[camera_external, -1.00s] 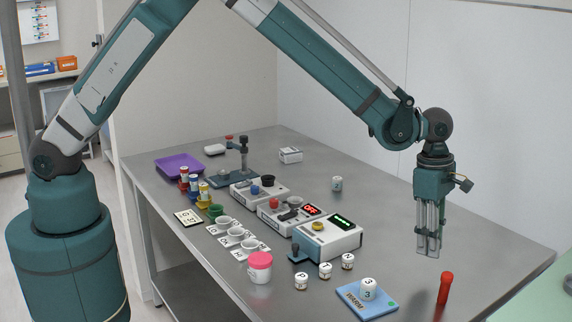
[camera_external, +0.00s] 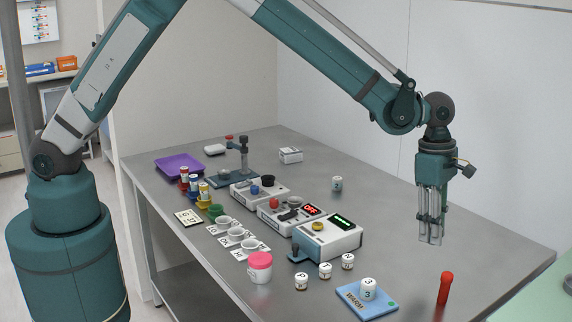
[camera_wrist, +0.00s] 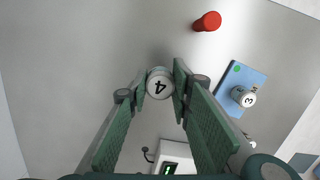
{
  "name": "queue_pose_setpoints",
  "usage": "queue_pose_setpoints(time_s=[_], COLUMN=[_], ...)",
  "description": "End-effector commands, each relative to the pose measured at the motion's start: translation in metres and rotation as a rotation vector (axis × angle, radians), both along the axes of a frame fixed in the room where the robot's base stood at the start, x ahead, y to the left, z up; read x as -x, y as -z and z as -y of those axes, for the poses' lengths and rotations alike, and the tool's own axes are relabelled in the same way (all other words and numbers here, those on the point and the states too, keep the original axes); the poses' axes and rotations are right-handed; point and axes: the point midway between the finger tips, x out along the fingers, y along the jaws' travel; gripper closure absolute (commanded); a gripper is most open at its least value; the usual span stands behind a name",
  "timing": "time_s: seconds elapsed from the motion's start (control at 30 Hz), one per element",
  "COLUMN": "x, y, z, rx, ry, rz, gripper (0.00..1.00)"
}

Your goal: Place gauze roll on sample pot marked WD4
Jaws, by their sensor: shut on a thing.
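My gripper (camera_external: 430,240) is above the right part of the steel table, fingers pointing down. In the wrist view my gripper (camera_wrist: 158,85) is shut on a round white piece (camera_wrist: 159,84) marked 4 on top; this piece is hard to make out in the external view. Small white numbered cylinders stand on the table, one (camera_external: 302,281) left of two others (camera_external: 325,270) (camera_external: 348,261). I cannot tell which thing is the gauze roll. No WD4 marking is legible.
A blue WARM pad (camera_external: 350,303) carries a white piece (camera_external: 368,289) marked 3. A red upright object (camera_external: 445,288) stands at right. White cups (camera_external: 236,233) on cards, a pink-lidded jar (camera_external: 260,267) and boxes with displays (camera_external: 330,240) fill the middle. Table behind the gripper is clear.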

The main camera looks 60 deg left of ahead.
Motion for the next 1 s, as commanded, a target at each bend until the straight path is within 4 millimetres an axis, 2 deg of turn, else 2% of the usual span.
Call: queue_pose_setpoints(time_s=[0.17,0.37,0.57,1.0], x=[0.003,0.016,0.041,0.110], y=[-0.002,-0.008,-0.020,-0.046], z=[-0.002,-0.010,-0.026,-0.072], rx=[0.000,0.000,0.000,0.000], ry=[0.000,0.000,0.001,0.002], rz=[0.000,0.000,-0.001,-0.001], gripper=[0.85,0.85,0.85,0.85])
